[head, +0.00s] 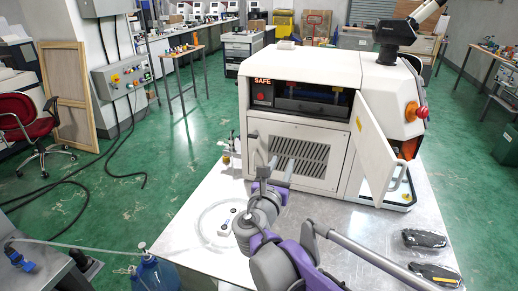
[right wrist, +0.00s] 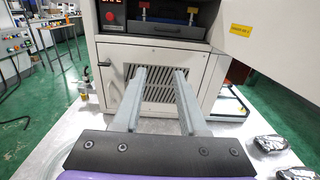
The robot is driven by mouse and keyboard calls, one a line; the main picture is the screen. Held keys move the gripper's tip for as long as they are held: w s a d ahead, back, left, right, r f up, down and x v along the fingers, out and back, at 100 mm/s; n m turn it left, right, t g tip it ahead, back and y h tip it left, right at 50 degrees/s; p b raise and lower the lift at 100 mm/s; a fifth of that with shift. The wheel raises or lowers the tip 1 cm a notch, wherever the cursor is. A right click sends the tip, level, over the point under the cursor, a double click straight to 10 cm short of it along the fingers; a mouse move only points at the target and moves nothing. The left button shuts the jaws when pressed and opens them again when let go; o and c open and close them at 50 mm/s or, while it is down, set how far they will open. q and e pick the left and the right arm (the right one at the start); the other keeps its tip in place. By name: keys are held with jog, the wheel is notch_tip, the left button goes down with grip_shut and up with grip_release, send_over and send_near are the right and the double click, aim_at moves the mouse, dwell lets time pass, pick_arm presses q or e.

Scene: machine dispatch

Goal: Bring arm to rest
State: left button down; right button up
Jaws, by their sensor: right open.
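My right arm, grey and purple, reaches forward over the white table (head: 190,225) from the lower middle of the head view. Its gripper (head: 281,166) is in front of the vented lower panel of a white machine (head: 292,133). In the right wrist view the two grey fingers of the gripper (right wrist: 160,74) are apart, with nothing between them. They point at the slotted vent (right wrist: 158,85); I cannot tell the exact gap to the panel. My left gripper is in neither view.
The machine's white door (head: 378,150) stands open at right, and a lit SAFE sign (head: 263,81) shows. Two dark packaged items (head: 424,238) (head: 436,274) lie at the table's right. A white ring-shaped item (head: 215,226) lies left of my arm. A blue bottle (head: 155,273) stands front left.

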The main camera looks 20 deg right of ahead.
jog(key=s+d+f+m+g+y, duration=0.1)
jog(key=s+f+m+g+y, duration=0.4)
jog(key=s+f+m, duration=0.9)
jog(key=s+a+f+m+g+y+p, duration=0.1)
jog(key=s+a+f+m+g+y, duration=0.2)
jog(key=s+a+f+m+y, duration=0.3)
jog(key=s+a+f+m, duration=0.4)
jog(key=m, duration=0.4)
jog(key=shift+s+a+y, duration=0.2)
jog(key=shift+a+y, duration=0.1)
